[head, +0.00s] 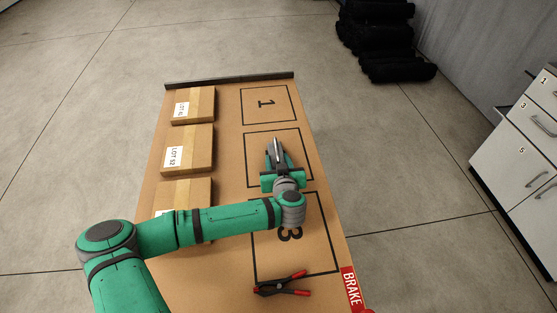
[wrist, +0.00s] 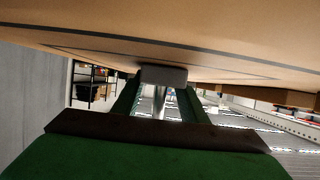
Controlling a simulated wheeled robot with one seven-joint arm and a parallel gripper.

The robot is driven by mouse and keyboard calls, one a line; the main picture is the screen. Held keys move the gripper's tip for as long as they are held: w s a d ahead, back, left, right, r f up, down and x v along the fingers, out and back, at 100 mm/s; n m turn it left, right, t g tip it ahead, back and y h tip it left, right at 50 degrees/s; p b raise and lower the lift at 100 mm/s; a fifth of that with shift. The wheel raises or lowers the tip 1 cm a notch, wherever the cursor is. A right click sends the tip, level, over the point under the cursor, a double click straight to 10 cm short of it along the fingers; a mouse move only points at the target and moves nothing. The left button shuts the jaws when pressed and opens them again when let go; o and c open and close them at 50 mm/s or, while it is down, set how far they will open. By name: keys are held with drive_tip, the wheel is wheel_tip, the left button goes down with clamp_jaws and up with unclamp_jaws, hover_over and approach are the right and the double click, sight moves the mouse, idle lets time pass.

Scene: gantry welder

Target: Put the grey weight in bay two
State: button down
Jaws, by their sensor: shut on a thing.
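The grey weight (wrist: 163,75) is a small grey block between my fingertips in the wrist view. In that view the tabletop shows at the top, and the block is at or very near its surface; I cannot tell whether they touch. My gripper (head: 274,150) is shut on the weight, and its fingers lie over bay two (head: 300,151), a black outlined rectangle on the brown table. The gripper also shows in the wrist view (wrist: 165,88). Bay two's number is hidden under my gripper. The weight cannot be clearly made out in the head view.
Bay one (head: 265,104) is empty beyond, and bay three (head: 315,250) is nearer, partly under my arm. Cardboard boxes (head: 188,149) line the left side. A red-handled clamp (head: 282,285) lies at bay three's near edge. A dark raised strip (head: 230,80) edges the far end.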

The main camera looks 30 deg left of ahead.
drive_tip(key=shift+a+f, duration=0.1)
drive_tip(key=shift+f, duration=0.05)
drive_tip(key=shift+s+f, duration=0.1)
drive_tip(key=shift+f, duration=0.3)
drive_tip(key=c, duration=1.1)
unclamp_jaws()
drive_tip(key=shift+f, duration=0.15)
drive_tip(key=shift+d+r, duration=0.2)
drive_tip(key=shift+r, duration=0.4)
drive_tip(key=v, duration=1)
drive_tip(key=shift+s+d+r, duration=0.15)
drive_tip(key=shift+d+r, duration=0.1)
drive_tip(key=shift+r, duration=0.1)
drive_tip(key=shift+s+d+r, duration=0.15)
drive_tip(key=shift+s+r, duration=0.1)
drive_tip(key=shift+s, duration=0.25)
drive_tip(key=shift+w, duration=0.15)
